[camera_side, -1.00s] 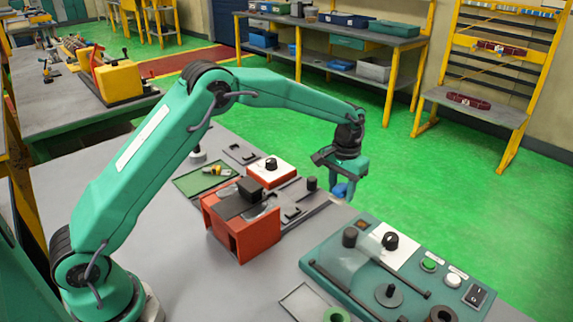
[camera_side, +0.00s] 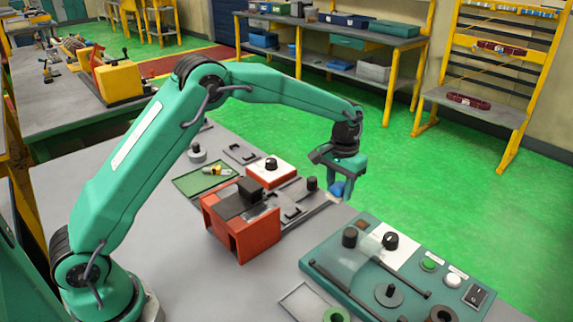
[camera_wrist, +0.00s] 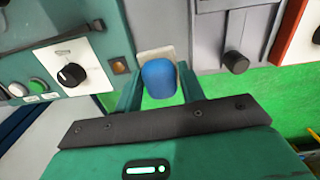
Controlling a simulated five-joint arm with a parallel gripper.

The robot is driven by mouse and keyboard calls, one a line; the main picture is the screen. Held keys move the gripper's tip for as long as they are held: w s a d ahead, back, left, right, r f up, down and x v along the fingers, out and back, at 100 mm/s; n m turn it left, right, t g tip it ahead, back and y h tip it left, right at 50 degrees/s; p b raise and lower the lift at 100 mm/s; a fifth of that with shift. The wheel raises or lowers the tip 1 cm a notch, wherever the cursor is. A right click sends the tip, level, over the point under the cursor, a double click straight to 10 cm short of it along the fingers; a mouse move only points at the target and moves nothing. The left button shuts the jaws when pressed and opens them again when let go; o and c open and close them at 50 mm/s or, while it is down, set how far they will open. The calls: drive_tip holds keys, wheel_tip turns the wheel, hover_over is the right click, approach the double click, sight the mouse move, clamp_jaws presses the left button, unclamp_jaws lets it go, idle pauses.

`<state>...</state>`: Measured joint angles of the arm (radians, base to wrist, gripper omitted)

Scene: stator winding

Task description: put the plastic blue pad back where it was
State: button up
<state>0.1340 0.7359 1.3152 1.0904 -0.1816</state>
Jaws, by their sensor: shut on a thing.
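The blue plastic pad (camera_wrist: 159,78) is between the fingers of my gripper (camera_wrist: 157,92) in the wrist view. My gripper is shut on it. In the side view the pad (camera_side: 337,189) shows as a small blue shape at the tips of my gripper (camera_side: 336,186), near the table's far edge, between the grey fixture and the green control panel. A pale square patch (camera_wrist: 154,54) shows just beyond the pad in the wrist view. I cannot tell whether the pad touches the table.
A green control panel (camera_side: 345,262) with knobs and buttons stands to the right. A red block fixture (camera_side: 255,237) and a grey rail plate (camera_side: 305,208) with a black knob (camera_side: 311,183) are to the left. A green tray (camera_side: 190,184) lies farther left. A flat pale frame (camera_side: 300,300) lies in front.

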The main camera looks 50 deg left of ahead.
drive_tip(key=r, duration=0.2)
hover_over(307, 241)
drive_tip(key=shift+f+m, duration=0.1)
drive_tip(key=shift+m, duration=0.2)
drive_tip(key=shift+f, duration=3.15)
drive_tip(key=shift+f, duration=0.1)
drive_tip(key=shift+f, duration=1.75)
drive_tip(key=shift+f, duration=0.15)
drive_tip(key=o, duration=0.7)
drive_tip(key=shift+c, duration=0.2)
